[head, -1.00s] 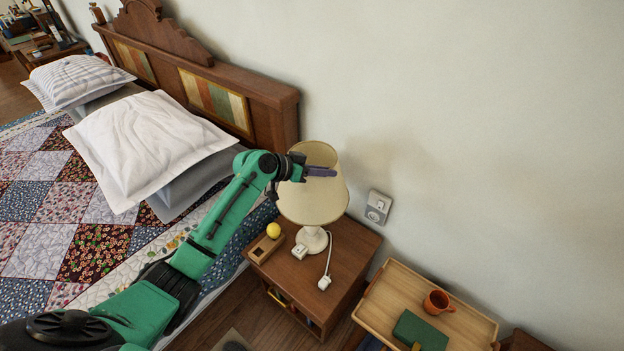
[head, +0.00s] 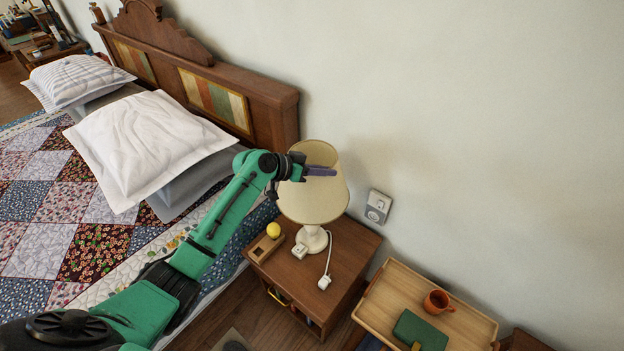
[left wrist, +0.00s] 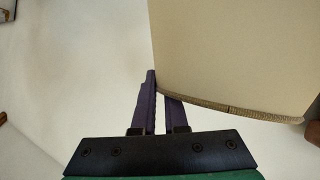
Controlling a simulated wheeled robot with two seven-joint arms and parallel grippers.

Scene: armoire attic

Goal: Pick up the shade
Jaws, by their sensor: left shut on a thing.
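The cream shade (head: 313,197) sits on a white lamp base (head: 312,238) on the wooden nightstand (head: 345,262). My left gripper (head: 320,171) reaches in from the left at the top rim of the shade. In the left wrist view, the shade (left wrist: 235,50) fills the upper right, and its trimmed rim meets the purple fingers of the left gripper (left wrist: 160,88). The fingers are shut on that rim, one on each side of it. The shade looks upright and still on the lamp. My right gripper is not in view.
A yellow ball (head: 273,230) and a small wooden holder (head: 265,247) stand on the nightstand beside a white plug and cord (head: 325,281). A wall socket (head: 378,206) is behind. A tray (head: 395,290) with an orange mug (head: 438,301) is at right; the bed is at left.

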